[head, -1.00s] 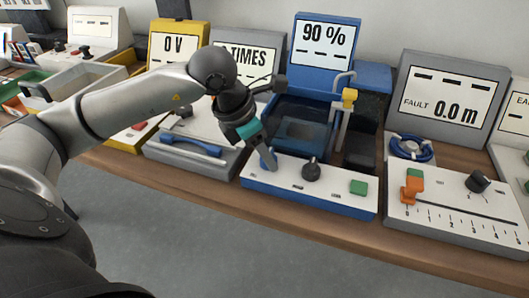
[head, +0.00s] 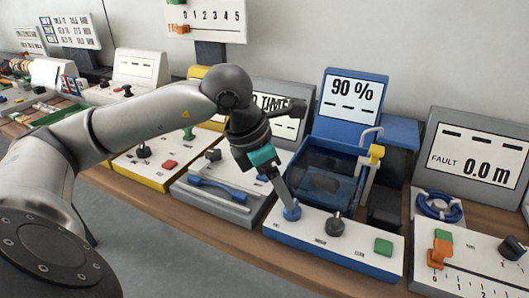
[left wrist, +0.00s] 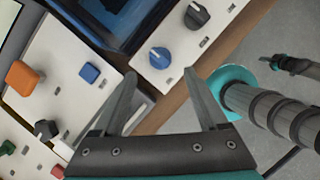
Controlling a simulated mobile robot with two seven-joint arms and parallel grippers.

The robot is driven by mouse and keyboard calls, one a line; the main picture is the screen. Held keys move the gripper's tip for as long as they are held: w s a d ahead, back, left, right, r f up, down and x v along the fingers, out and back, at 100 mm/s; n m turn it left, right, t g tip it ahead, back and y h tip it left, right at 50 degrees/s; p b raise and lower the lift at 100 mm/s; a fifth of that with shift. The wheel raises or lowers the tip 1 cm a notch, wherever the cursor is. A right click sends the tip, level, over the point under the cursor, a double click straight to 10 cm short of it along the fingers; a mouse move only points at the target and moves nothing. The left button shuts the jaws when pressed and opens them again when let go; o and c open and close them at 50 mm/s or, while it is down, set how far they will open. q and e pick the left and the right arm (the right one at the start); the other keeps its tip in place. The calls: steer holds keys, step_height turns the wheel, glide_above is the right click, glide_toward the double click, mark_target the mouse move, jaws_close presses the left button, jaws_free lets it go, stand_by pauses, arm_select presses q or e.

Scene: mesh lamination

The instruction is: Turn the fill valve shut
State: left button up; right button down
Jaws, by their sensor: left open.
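The blue tank station has a display (head: 353,95) reading 90 %. Its white front panel (head: 312,239) carries a round blue knob (head: 291,212), a dark knob (head: 336,224) and a green button (head: 383,247). A yellow fitting (head: 376,153) sits on the pipe beside the tank. I cannot read which control is labelled fill valve. My left gripper (head: 288,203) points down at the blue knob. In the left wrist view, its two fingers (left wrist: 161,76) are open and apart, with the blue knob (left wrist: 160,57) just beyond and between their tips. I cannot tell whether they touch it.
A station with a blue handle (head: 218,188) stands close to the left. At the right is a station with a FAULT 0.0 m display (head: 474,160) and an orange slider (head: 440,252). Stations crowd the wooden bench (head: 259,257); the floor in front is clear.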

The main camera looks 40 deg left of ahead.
arm_select(q)
steer(key=p+v, duration=0.1)
steer(key=v, duration=0.8)
arm_select(e)
steer(key=shift+s+a+r, duration=0.25)
steer(key=shift+s+a, duration=0.25)
steer(key=shift+s, duration=0.2)
steer(key=shift+s+a+r, duration=0.2)
steer(key=shift+s+a, duration=0.25)
steer(key=shift+s, duration=0.25)
arm_select(q)
steer(key=shift+w+f, duration=0.1)
arm_select(e)
steer(key=shift+w, duration=0.3)
